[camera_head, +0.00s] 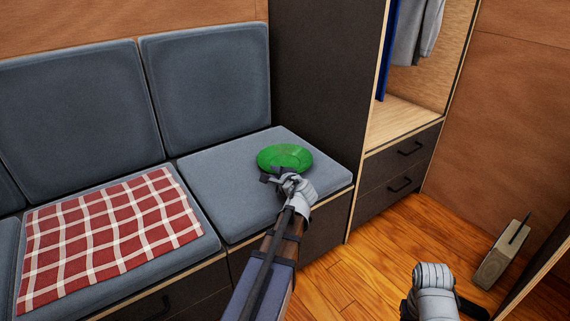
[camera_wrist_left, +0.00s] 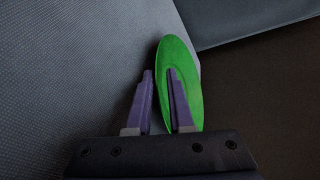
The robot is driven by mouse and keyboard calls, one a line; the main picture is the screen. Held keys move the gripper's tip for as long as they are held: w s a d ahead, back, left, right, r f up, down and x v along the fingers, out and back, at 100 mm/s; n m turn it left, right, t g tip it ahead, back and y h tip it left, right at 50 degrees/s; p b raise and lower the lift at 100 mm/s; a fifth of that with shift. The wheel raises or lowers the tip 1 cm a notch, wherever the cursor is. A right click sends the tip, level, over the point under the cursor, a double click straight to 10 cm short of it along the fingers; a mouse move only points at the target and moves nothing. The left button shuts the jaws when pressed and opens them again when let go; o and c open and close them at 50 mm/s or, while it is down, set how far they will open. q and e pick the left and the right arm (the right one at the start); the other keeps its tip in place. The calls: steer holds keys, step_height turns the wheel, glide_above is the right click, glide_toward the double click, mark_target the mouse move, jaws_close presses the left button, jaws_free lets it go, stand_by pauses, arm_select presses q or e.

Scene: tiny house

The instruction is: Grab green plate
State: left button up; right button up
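My left gripper (camera_head: 272,176) is at the plate's near edge in the head view. In the left wrist view, its two fingers (camera_wrist_left: 159,75) are apart with a gap between them. The right finger overlaps the green plate (camera_wrist_left: 190,90), and a strip of the plate's rim shows in the gap. I cannot tell whether either finger touches the plate. My right gripper (camera_head: 437,308) is cut off at the bottom edge, and its fingers are not clear.
A red checked cloth (camera_head: 110,232) lies on the sofa cushion to the left. A dark cabinet with drawers (camera_head: 400,170) stands to the right of the sofa.

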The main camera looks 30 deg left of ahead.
arm_select(q)
jaws_close()
stand_by(1.3)
